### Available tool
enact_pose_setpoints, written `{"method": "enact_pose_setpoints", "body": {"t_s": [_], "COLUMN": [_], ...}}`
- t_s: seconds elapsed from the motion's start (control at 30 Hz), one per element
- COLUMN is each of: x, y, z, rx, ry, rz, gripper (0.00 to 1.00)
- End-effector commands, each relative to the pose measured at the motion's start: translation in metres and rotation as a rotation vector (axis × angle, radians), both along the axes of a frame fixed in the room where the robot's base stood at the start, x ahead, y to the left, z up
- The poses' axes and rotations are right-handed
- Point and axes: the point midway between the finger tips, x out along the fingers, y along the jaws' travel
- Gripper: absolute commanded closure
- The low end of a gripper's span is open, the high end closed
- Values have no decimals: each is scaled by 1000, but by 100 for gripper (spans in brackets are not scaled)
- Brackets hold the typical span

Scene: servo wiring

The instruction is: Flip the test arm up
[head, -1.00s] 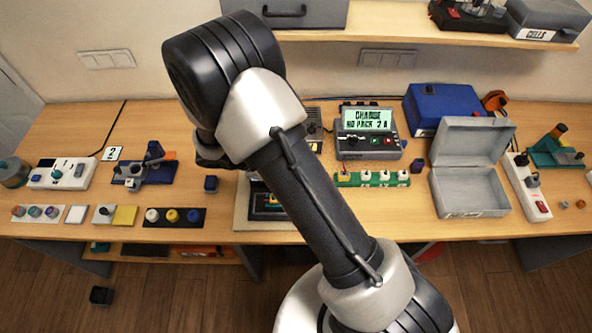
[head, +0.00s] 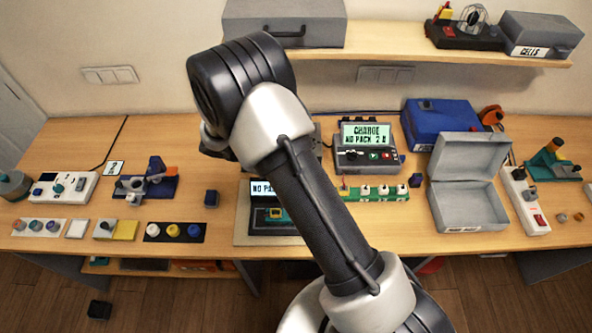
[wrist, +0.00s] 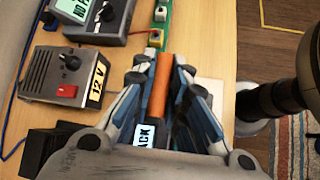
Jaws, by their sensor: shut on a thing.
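In the wrist view, my gripper (wrist: 160,85) is shut on an orange bar (wrist: 159,80), which lies lengthwise between the blue-sided fingers. The bar may be the grip of the test arm; its far end and any hinge are hidden. A small display (wrist: 144,136) reading "ACK" shows just below the bar, between the fingers. In the head view, the tester (head: 263,222) with a "NO PA…" display (head: 263,187) sits on a pale board, partly behind my arm. My gripper is hidden behind my arm there.
A charger (head: 366,158) reading "NO PACK" and a green strip (head: 375,194) stand right of my arm. A grey 12 V box (wrist: 65,78) is left of the gripper.

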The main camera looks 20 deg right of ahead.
Motion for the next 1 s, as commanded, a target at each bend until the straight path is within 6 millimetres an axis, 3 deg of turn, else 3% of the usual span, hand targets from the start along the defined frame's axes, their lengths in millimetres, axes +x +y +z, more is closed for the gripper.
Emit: {"method": "enact_pose_setpoints", "body": {"t_s": [0.13, 0.17, 0.47, 0.83, 1.0], "x": [2, 2, 1, 1, 4], "y": [0, 0, 0, 3, 20], "z": [2, 2, 2, 4, 21], "rx": [-2, -2, -1, -1, 0], "ry": [-5, -5, -3, -3, -7], "rz": [0, 0, 0, 1, 3], "gripper": [100, 85, 65, 65, 65]}}
